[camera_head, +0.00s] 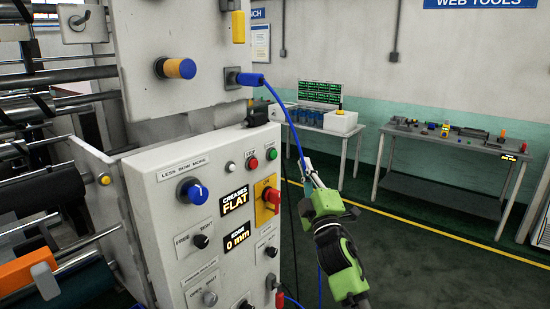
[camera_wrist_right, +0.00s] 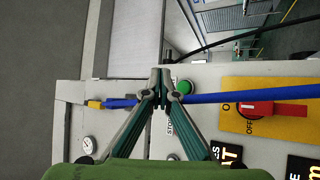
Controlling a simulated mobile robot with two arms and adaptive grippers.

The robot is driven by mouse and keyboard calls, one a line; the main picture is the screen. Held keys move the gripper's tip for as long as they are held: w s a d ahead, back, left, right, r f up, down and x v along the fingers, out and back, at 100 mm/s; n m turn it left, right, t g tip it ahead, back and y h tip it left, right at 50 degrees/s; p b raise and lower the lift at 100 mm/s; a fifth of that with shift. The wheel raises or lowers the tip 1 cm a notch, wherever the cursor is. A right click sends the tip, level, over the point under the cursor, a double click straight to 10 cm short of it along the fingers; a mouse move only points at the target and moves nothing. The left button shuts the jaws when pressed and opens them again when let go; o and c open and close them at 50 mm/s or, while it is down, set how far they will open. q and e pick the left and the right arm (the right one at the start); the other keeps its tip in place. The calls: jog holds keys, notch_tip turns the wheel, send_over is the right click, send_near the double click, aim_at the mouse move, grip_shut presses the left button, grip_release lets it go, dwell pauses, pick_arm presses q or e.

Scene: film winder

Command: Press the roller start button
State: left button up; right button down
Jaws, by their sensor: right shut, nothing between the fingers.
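The green button (camera_head: 271,153), apparently the start button, sits at the top right of the white control panel (camera_head: 150,195). A red button (camera_head: 252,163) marked STOP is to its left. In the head view my right gripper (camera_head: 307,166) is right of the panel, apart from the green button. In the right wrist view its closed fingertips (camera_wrist_right: 163,74) are empty and appear just left of the green button (camera_wrist_right: 184,87). The fingers hide the red button there, with part of the STOP label beside them. My left gripper is not in view.
A blue cable (camera_head: 289,118) hangs near my right gripper and passes behind its fingers in the wrist view. A red switch on a yellow plate (camera_head: 262,202) and several knobs share the panel. Rollers (camera_head: 50,105) fill the left. Floor right of the panel is open.

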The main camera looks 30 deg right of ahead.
aim_at(273, 155)
jog(key=w+a+b, duration=0.2)
jog(key=w, duration=0.4)
jog(key=shift+a, duration=0.3)
jog(key=shift+w, duration=0.1)
dwell(1.1)
jog(key=shift+w+a+b, duration=0.15)
jog(key=shift+w+b, duration=0.25)
jog(key=shift+w+a+b, duration=0.2)
jog(key=shift+w+b, duration=0.2)
jog(key=shift+w, duration=0.05)
dwell(0.6)
jog(key=shift+s, duration=0.1)
jog(key=shift+s+d+p, duration=0.35)
jog(key=shift+s+p, duration=0.15)
jog(key=shift+s, duration=0.3)
